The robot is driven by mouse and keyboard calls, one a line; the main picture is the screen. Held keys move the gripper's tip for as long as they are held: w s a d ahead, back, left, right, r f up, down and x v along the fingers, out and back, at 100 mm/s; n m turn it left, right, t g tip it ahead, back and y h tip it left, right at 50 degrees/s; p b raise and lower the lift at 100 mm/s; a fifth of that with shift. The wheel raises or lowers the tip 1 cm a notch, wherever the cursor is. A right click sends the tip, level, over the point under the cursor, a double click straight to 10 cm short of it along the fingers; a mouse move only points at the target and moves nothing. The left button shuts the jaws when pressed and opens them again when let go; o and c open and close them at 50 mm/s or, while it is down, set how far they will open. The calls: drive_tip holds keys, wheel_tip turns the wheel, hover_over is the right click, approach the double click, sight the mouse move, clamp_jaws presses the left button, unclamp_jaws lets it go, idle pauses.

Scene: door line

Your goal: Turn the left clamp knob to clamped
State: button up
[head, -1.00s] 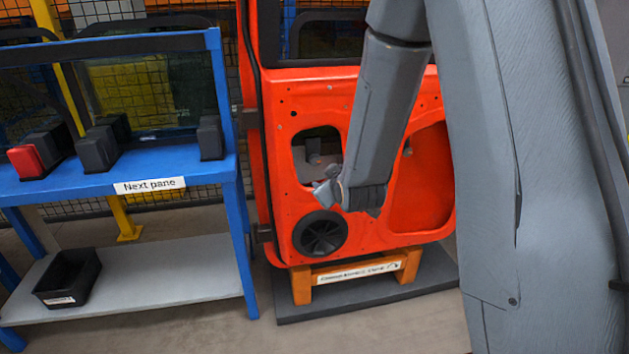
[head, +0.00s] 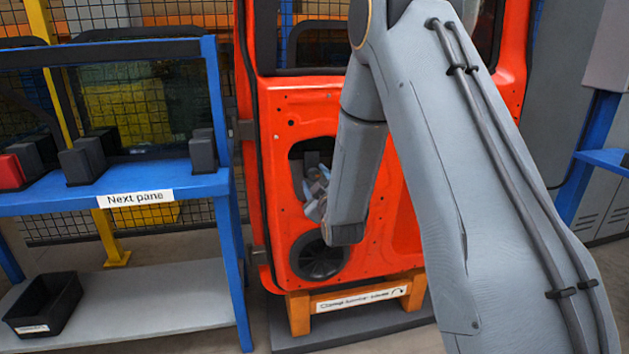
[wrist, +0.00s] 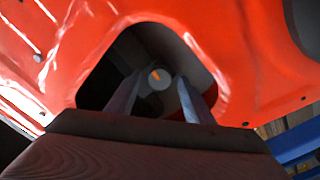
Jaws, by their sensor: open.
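A round grey knob (wrist: 160,79) with an orange mark shows in the wrist view, set back inside a dark opening in the red-orange door (wrist: 240,60). My gripper (wrist: 157,92) is open, its two fingers pointing into the opening with one on each side of the knob as seen from the wrist. No contact with the knob is visible, and the depth between them is hard to tell. In the head view my gripper (head: 316,192) is at the left opening of the door (head: 285,125), partly hidden by my arm. The knob cannot be made out there.
The door rests on an orange stand (head: 298,315) with a label. A blue rack (head: 130,196) marked "Next pane" stands to the left, holding a glass pane (head: 130,100). A black bin (head: 42,303) sits on its lower shelf. A round black speaker (head: 318,257) is below the opening.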

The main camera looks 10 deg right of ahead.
drive_tip(key=shift+w, duration=0.6)
drive_tip(key=c, duration=1)
drive_tip(key=shift+c, duration=0.2)
